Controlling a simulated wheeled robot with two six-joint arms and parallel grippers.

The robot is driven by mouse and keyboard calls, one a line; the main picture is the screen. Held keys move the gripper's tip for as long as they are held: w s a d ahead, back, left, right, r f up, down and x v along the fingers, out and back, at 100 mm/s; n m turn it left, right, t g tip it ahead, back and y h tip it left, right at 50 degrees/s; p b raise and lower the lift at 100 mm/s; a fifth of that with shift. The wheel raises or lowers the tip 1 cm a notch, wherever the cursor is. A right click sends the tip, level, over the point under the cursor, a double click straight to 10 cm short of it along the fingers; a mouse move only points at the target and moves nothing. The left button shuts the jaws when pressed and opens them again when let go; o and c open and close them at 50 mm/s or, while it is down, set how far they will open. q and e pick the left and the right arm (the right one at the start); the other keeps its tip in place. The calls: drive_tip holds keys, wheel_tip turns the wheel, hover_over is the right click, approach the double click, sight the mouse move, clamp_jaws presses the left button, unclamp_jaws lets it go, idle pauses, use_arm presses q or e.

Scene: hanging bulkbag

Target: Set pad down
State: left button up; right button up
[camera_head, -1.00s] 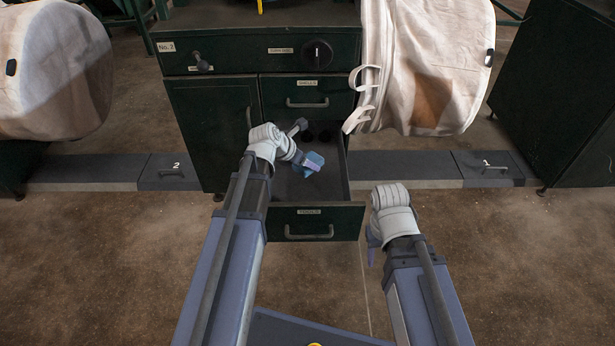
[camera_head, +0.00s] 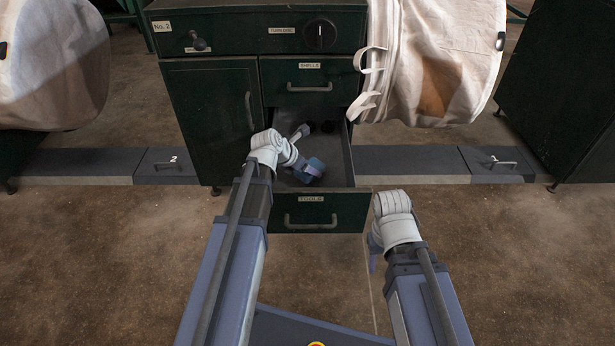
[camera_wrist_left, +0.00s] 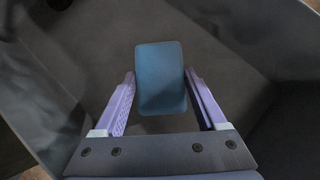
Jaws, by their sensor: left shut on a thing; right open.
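The open drawer labelled TOOLS (camera_head: 345,213) sticks out from the dark green cabinet. My left gripper (camera_head: 308,172) reaches down into it, near its front. The gripper is shut on a small blue pad (camera_head: 314,164). In the left wrist view the pad (camera_wrist_left: 160,75) sits between the two lilac fingers, with the grey drawer floor (camera_wrist_left: 225,60) beneath. I cannot tell whether the pad touches the floor. My right gripper (camera_head: 373,250) is open and empty, outside the drawer to its right; its fingers are partly hidden by my wrist.
A dark tool with a light handle (camera_head: 300,132) and dark round things (camera_head: 327,127) lie farther back in the drawer. A stained cream bulk bag (camera_head: 430,65) with loops hangs at the right; another (camera_head: 50,70) hangs at the left. The SHELLS drawer (camera_head: 310,84) above is closed.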

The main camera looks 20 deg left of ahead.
use_arm(q)
drive_tip(key=shift+f+b, duration=0.65)
drive_tip(key=shift+f, duration=0.5)
use_arm(e)
drive_tip(key=shift+f, duration=1.15)
drive_tip(key=shift+f, duration=0.1)
use_arm(q)
drive_tip(key=shift+f, duration=0.2)
drive_tip(key=o, duration=1.4)
drive_tip(key=shift+r, duration=0.15)
drive_tip(key=shift+r, duration=0.2)
drive_tip(key=shift+p+v, duration=4.7)
drive_tip(key=shift+v, duration=1.25)
use_arm(e)
wheel_tip(320, 180, up, 10)
drive_tip(key=shift+f, duration=0.2)
use_arm(q)
drive_tip(key=shift+s+f, duration=0.1)
drive_tip(key=shift+f, duration=0.05)
